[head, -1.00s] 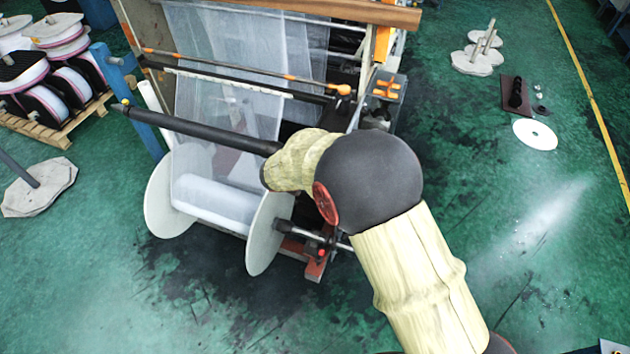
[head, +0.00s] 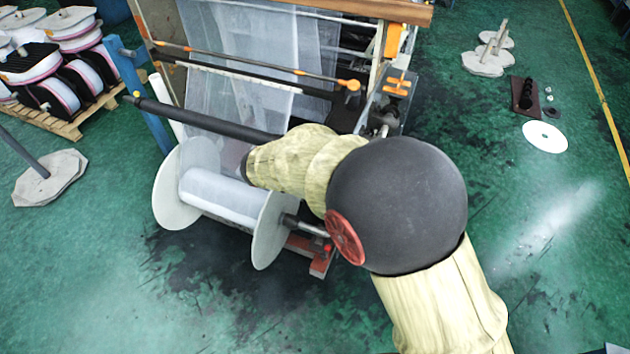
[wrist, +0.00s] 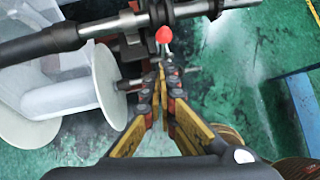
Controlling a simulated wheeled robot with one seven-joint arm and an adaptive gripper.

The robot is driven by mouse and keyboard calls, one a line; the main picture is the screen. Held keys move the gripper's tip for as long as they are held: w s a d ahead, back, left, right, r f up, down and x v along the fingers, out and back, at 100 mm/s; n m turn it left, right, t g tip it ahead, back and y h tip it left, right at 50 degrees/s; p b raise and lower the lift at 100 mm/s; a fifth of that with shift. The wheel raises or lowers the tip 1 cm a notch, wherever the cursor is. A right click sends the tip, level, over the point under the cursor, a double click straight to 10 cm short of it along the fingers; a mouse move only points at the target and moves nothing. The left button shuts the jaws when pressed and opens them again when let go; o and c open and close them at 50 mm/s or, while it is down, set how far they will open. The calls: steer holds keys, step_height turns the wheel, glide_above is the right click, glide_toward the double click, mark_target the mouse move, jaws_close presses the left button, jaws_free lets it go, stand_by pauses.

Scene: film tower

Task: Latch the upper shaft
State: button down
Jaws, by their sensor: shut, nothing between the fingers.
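The upper shaft (head: 205,121) is a dark bar running across the frame above the film roll. Its right end is hidden behind my arm in the head view. In the wrist view the upper shaft (wrist: 95,28) crosses the top, with a bright metal part on its right. A red ball knob (wrist: 164,35) on a short metal stem sits just below the shaft. My gripper (wrist: 162,70) is shut and empty, its fingertips close together just below the knob. I cannot tell if they touch its stem. The head view hides my gripper.
A film roll (head: 215,193) between two white discs hangs on the lower shaft, left of my gripper. The lower holder has a red base (head: 322,268). A blue post (head: 148,110) stands at the left.

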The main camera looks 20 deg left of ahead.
steer(key=shift+v, duration=1.45)
steer(key=s+d+f+m+b, duration=0.2)
steer(key=s+d+m+b, duration=0.5)
steer(key=d+m, duration=0.4)
steer(key=s+d+f+m+g+y+b, duration=0.1)
steer(key=s+d+f+m+b, duration=0.2)
steer(key=s+d+m+b, duration=0.5)
steer(key=s+d+f+m+y+b, duration=0.1)
steer(key=s+d+m+b, duration=0.7)
steer(key=d, duration=1.2)
steer(key=shift+f+m+g+b, duration=0.3)
steer(key=shift+f+m+b, duration=0.45)
steer(key=shift+m+b, duration=1.6)
